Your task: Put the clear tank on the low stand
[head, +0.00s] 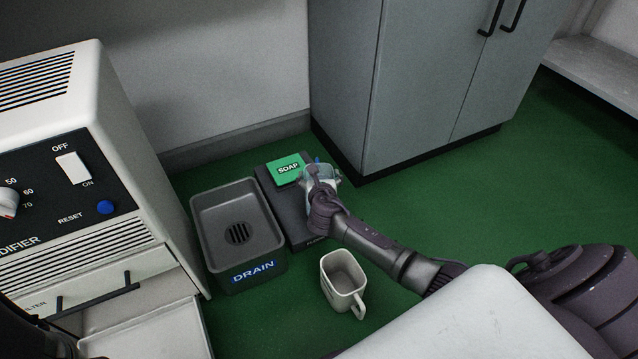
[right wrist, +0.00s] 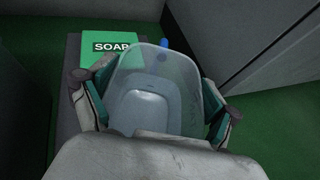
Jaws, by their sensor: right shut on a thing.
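The clear tank (head: 326,174) is a see-through tub with a blue bit at its far side. My right gripper (head: 321,181) is shut on it. In the right wrist view, the tank (right wrist: 157,88) sits between the two green-padded fingers (right wrist: 155,98). A low, flat dark stand (head: 283,206) with a partly hidden label lies on the green floor. The tank is over or beside the right part of this stand; I cannot tell whether it touches. My left gripper does not show.
A green soap box (head: 286,168) lies on the stand's far end. A grey drain tray (head: 268,262) is left of the stand, and a pale mug-like jug (head: 343,280) is in front. A grey cabinet (head: 415,85) stands behind; a white dehumidifier (head: 120,130) is at left.

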